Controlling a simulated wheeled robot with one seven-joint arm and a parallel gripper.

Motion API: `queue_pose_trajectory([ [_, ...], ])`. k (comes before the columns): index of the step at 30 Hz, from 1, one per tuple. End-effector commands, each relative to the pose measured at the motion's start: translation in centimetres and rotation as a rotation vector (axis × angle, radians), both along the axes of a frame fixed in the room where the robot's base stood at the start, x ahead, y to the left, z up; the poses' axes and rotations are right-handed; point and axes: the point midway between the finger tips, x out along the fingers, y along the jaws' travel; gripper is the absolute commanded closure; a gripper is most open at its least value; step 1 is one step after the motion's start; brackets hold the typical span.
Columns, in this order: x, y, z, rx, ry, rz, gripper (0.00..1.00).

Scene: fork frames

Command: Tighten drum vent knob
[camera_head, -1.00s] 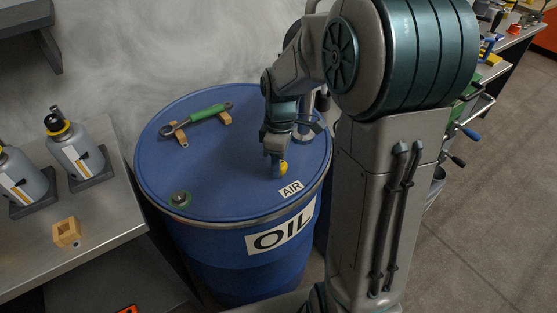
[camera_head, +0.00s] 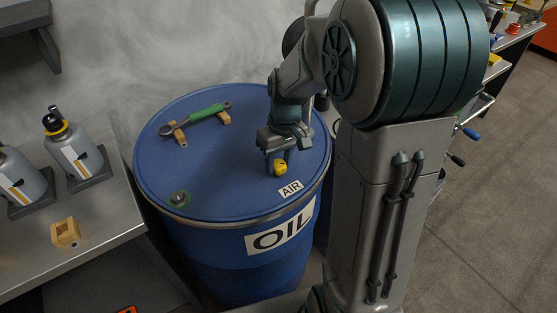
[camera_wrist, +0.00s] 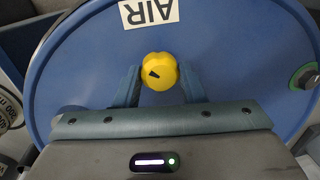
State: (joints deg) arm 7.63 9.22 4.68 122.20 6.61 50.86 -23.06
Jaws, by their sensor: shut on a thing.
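The yellow vent knob (camera_head: 280,167) sits on top of the blue drum (camera_head: 230,145), near the AIR label (camera_head: 290,188). In the wrist view the knob (camera_wrist: 159,71) shows a dark mark at its centre. My gripper (camera_head: 278,163) points down over the knob and is shut on it. In the wrist view one finger of my gripper (camera_wrist: 159,82) is on each side of the knob. The knob's underside is hidden.
A green-handled wrench (camera_head: 206,114) rests on two wooden blocks at the drum's back. A green-ringed fitting (camera_head: 180,198) sits at the drum's front left. Grey bottles (camera_head: 75,150) and a wooden block (camera_head: 65,232) stand on the left bench.

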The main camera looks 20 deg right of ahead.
Motion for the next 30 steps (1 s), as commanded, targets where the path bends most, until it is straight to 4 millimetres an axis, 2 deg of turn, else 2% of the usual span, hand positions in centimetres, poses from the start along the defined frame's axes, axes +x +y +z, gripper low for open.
queue_pose_trajectory([
  [18, -0.01, -0.11, 0.25, 0.001, -0.005, -0.571, 0.86],
  [30, -0.03, -0.16, 0.31, 0.002, -0.006, -0.806, 0.86],
])
